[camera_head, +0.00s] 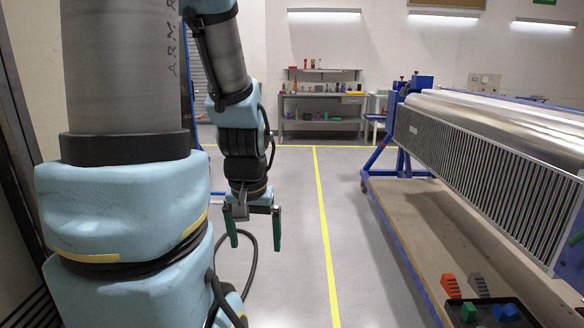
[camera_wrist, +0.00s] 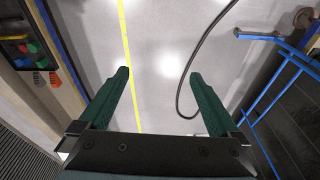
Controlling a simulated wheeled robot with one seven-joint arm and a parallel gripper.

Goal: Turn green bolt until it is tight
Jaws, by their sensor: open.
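A small part of something green (camera_head: 577,237) shows at the right edge, cut off by the frame. My gripper (camera_head: 255,240) hangs over the open floor, well left of the bench. In the wrist view my gripper (camera_wrist: 159,74) has its two dark green fingers wide apart with only floor between them.
A blue-framed jig (camera_head: 385,150) carries a large metal cylinder (camera_head: 500,118) and a slatted panel (camera_head: 470,175) above a wooden deck (camera_head: 420,240). An orange-red block (camera_head: 450,286) and a grey block (camera_head: 479,286) stand behind the tray. Floor with a yellow line (camera_head: 322,220) is clear.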

